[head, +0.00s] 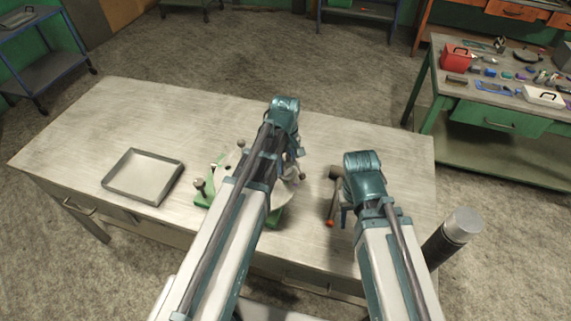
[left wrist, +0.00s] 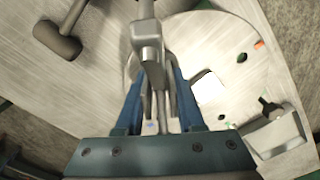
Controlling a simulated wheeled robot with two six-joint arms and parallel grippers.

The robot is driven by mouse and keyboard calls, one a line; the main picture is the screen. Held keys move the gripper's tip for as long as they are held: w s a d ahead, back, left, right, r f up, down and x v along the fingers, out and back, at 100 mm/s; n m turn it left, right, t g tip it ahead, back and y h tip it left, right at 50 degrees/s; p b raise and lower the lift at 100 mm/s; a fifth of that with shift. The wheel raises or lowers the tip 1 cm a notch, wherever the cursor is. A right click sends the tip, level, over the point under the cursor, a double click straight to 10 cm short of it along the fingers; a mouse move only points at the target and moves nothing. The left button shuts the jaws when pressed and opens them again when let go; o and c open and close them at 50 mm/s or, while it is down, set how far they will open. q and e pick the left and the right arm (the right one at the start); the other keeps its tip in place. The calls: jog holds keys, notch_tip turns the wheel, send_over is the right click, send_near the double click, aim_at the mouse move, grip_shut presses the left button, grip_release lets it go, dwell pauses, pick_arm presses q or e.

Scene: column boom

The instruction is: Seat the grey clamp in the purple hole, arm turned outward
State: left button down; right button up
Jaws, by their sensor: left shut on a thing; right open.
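My left gripper (left wrist: 158,100) has its blue fingers shut on the grey clamp (left wrist: 149,50), which is held over a pale round plate (left wrist: 215,30). In the head view my left arm hides most of the plate (head: 288,199) and the clamp. The plate has a dark hole and a green hole in the left wrist view. I cannot make out a purple hole there; a small purple spot (head: 296,182) shows in the head view. I cannot tell whether the clamp touches the plate. My right gripper (head: 346,214) is open, low over the table beside the mallet, partly hidden by its arm.
A mallet (head: 335,173) with an orange handle end lies right of the fixture. A grey tray (head: 145,176) stands at left on the table (head: 70,140). Green fixture parts (head: 204,199) and knobbed posts flank the plate. The table's far left is clear.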

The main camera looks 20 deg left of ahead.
aim_at(286, 174)
pick_arm(q)
jog(key=shift+f+b, duration=2.4)
jog(key=shift+r, duration=0.1)
jog(key=c, duration=0.8)
grip_release()
jog(key=shift+r+p, duration=3.8)
jog(key=shift+p, duration=0.1)
jog(key=o, duration=0.6)
jog(key=shift+c, duration=0.2)
